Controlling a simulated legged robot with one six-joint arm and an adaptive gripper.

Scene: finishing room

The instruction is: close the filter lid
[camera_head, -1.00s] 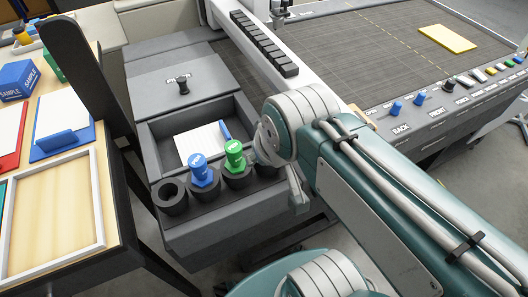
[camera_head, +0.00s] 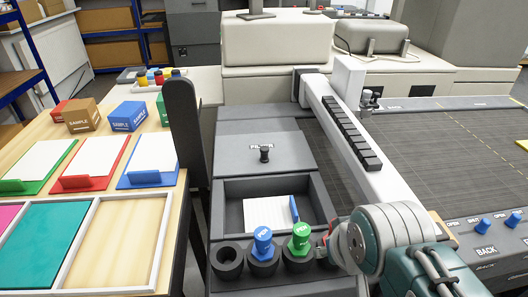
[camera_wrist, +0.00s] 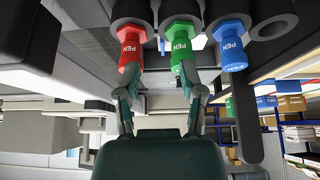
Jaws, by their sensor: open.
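The filter lid (camera_head: 235,160) is a flat dark grey panel with a black knob (camera_head: 264,153) and a "FILTER" label, in the head view. It lies behind an open grey compartment (camera_head: 232,190) that holds a white pad (camera_head: 266,212) and a blue pen; the compartment is uncovered. My gripper shows in the wrist view (camera_wrist: 160,88), with its two fingers spread and nothing between them. It faces the row of pen holders in front of the compartment, well short of the knob. In the head view my wrist hides the fingers.
Pen holders hold a blue PEN plug (camera_head: 262,242), a green one (camera_head: 300,239) and a red one (camera_wrist: 130,48); the leftmost holder (camera_head: 226,262) is empty. A tall dark panel (camera_head: 184,130) stands left of the lid. A white rail (camera_head: 335,120) runs along its right.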

